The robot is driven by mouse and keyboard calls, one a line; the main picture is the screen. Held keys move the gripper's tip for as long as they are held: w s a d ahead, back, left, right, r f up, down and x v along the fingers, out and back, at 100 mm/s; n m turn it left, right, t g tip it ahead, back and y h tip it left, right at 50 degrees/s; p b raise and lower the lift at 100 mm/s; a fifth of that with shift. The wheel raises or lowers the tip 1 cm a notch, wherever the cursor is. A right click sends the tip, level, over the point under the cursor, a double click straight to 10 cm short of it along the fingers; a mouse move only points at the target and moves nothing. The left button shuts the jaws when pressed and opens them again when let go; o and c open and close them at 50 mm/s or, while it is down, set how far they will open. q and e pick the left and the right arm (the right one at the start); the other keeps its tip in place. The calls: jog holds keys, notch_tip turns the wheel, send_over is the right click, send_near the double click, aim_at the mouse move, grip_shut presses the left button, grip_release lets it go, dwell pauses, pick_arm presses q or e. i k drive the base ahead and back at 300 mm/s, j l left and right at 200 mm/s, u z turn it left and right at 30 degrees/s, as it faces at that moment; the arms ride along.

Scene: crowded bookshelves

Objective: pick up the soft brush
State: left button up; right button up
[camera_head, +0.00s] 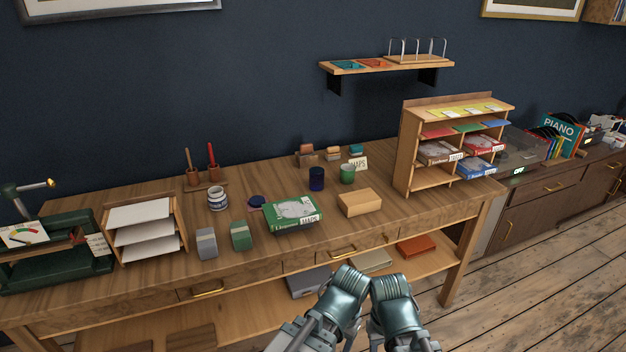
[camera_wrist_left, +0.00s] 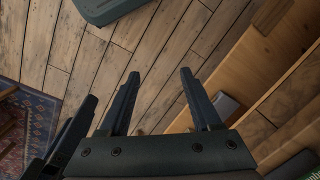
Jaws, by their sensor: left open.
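Two upright handled tools, one with a tan handle (camera_head: 188,160) and one with a red handle (camera_head: 211,155), stand in small wooden holders at the back left of the workbench (camera_head: 130,288). Several small block-shaped pieces (camera_head: 305,153) stand at the back middle. I cannot tell which of these is the soft brush. My left gripper (camera_wrist_left: 159,78) is open and empty over the wooden floor in the left wrist view. In the head view both my arms are low in front of the bench, away from these tools. The right gripper's jaws are not clear.
On the bench, a green boxed item (camera_head: 293,213), a wooden block (camera_head: 360,202), a jar (camera_head: 217,199), cups and a paper rack (camera_head: 146,232) crowd the middle and left. A pigeonhole shelf (camera_head: 408,150) stands right. A wall shelf (camera_head: 345,68) hangs above.

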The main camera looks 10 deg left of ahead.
aim_at(333, 154)
jog(key=i+l+u, duration=0.35)
jog(key=i+l, duration=0.5)
jog(key=i, duration=0.15)
